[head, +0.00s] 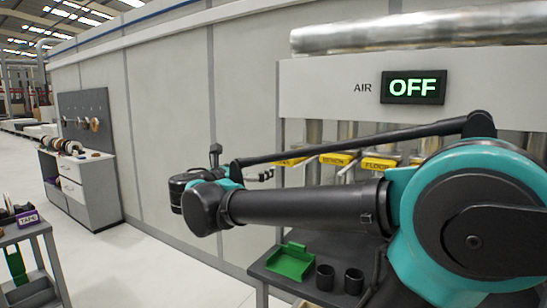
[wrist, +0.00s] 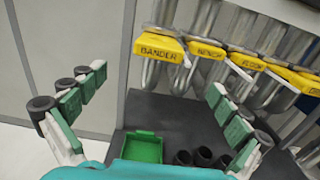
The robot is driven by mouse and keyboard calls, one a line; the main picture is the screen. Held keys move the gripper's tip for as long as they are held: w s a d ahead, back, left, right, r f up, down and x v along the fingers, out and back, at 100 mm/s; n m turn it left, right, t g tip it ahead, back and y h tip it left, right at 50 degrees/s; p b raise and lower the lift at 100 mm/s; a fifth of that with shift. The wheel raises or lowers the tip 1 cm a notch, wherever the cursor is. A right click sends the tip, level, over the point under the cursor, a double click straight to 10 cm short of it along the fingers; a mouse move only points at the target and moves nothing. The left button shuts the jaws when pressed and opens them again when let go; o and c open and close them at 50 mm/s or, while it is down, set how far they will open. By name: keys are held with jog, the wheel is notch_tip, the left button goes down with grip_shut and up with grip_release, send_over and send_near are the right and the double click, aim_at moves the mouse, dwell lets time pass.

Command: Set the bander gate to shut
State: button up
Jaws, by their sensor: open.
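The bander gate is a yellow handle plate marked BANDER (wrist: 160,47) on a clear duct in the wrist view, at the left end of a row of similar gates. In the head view its yellow plate (head: 289,162) is partly hidden behind my arm. Whether its slide is in or out I cannot tell. My gripper (wrist: 155,82) is open and empty, its fingers spread wide. In the wrist view the bander plate shows beyond the fingertips, between them, and apart from them.
Gates marked BENCH (head: 337,159) and FLOOR (head: 380,163) stand to the right. A sign (head: 413,87) reads AIR OFF. Below, a dark table (wrist: 190,112) holds a green tray (head: 290,262) and several black cups (head: 325,278). A grey wall (head: 170,90) is on the left.

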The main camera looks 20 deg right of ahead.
jog(key=x, duration=1.7)
jog(key=shift+w+d, duration=0.1)
